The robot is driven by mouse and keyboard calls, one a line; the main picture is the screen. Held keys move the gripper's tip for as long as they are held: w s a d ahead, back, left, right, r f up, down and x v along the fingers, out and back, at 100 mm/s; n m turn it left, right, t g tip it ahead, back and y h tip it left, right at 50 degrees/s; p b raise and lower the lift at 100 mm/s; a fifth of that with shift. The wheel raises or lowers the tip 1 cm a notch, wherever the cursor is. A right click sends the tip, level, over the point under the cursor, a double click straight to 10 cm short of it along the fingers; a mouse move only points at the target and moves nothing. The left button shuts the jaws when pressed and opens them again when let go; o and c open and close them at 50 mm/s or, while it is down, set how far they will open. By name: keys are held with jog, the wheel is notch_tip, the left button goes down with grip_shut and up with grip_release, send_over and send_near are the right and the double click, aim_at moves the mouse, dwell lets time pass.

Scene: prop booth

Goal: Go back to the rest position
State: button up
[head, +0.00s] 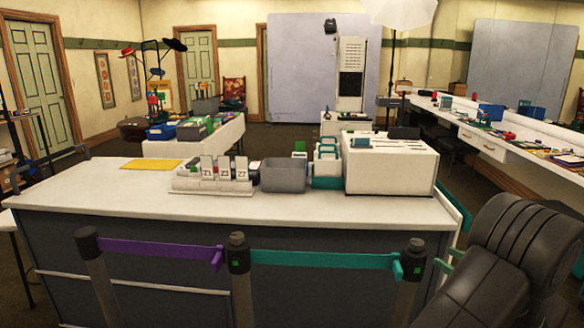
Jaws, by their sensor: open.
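My gripper is not visible in the head view. A large dark, rounded form fills the lower right corner; I cannot tell from this frame whether it is part of my arm. The white-topped counter (330,207) stands across the middle of the view, and no gripper shows over it.
Posts with a purple belt (160,249) and a teal belt (320,260) stand before the counter. On it are numbered cards (224,168), a grey bin (283,176), a white box (390,170) and a yellow sheet (151,164). A long side table (480,135) stands right.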

aim_at(417, 242)
jog(key=x, duration=0.9)
jog(key=shift+w+a, duration=0.25)
jog(key=shift+a, duration=0.05)
jog(key=shift+w+a+f+b, duration=0.15)
jog(key=shift+w+f+b, duration=0.1)
jog(key=shift+b, duration=0.2)
jog(key=shift+s+r+m+t+h+b, duration=0.15)
jog(key=shift+m+t+h+b, duration=0.65)
jog(key=shift+h, duration=0.4)
jog(key=m+t+h+b, duration=0.1)
jog(key=m+h+b, duration=0.2)
jog(key=h, duration=0.1)
jog(key=shift+h, duration=0.4)
jog(key=shift+m+h+b, duration=1.5)
jog(key=shift+m+h, duration=0.8)
jog(key=shift+h, duration=1)
jog(key=shift+r+m+h, duration=0.1)
jog(key=shift+m+h, duration=0.2)
jog(key=shift+h, duration=0.1)
jog(key=shift+m+h, duration=0.3)
jog(key=shift+h, duration=0.2)
jog(key=shift+r+m+g+h+p, duration=0.15)
jog(key=shift+m+g+h+p, duration=0.7)
jog(key=shift+h+p, duration=0.55)
